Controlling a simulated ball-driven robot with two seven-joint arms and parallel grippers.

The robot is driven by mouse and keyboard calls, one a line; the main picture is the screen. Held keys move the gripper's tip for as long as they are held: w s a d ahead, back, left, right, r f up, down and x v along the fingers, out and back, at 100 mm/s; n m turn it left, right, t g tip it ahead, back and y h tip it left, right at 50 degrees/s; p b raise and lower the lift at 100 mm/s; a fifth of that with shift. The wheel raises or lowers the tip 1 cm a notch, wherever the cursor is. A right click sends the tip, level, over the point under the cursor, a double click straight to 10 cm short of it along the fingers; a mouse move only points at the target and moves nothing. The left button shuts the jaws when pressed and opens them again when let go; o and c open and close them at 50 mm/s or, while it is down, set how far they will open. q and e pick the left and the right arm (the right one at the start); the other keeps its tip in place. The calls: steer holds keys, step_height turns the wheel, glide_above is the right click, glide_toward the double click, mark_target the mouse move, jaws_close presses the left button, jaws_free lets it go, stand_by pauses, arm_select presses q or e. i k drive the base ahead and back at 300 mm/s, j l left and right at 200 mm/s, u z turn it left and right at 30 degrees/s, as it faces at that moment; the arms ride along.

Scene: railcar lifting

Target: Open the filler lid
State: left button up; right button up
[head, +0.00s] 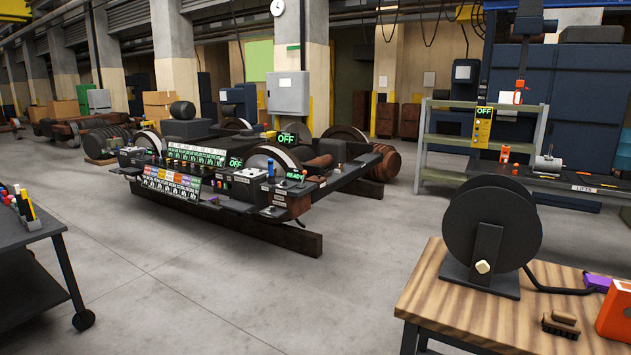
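I cannot make out a filler lid in the head view; any lid is too small or hidden to tell. A railcar bogie (300,207) stands mid-floor on dark timber blocks. It carries several control panels, a row of coloured tags (172,180) and green displays, one reading READY (294,174) and others reading OFF. Neither of my grippers is in view.
A wooden table (440,297) at the front right holds a large black reel (491,228) and an orange case (614,313). A dark wheeled cart (30,236) stands at the left edge. A green-grey shelf (455,137) stands behind. The concrete floor between is clear.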

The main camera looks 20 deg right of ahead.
mark_target(318, 179)
steer(key=i+u, duration=0.1)
steer(key=i, duration=1.1)
steer(key=i+z, duration=0.2)
steer(key=i, duration=0.55)
steer(key=i+j+z, duration=0.25)
steer(key=i, duration=0.45)
steer(key=i+l+z, duration=0.2)
steer(key=i+z, duration=0.55)
steer(key=i, duration=0.2)
steer(key=i+j+z, duration=0.1)
steer(key=i+z, duration=0.25)
steer(key=i, duration=0.15)
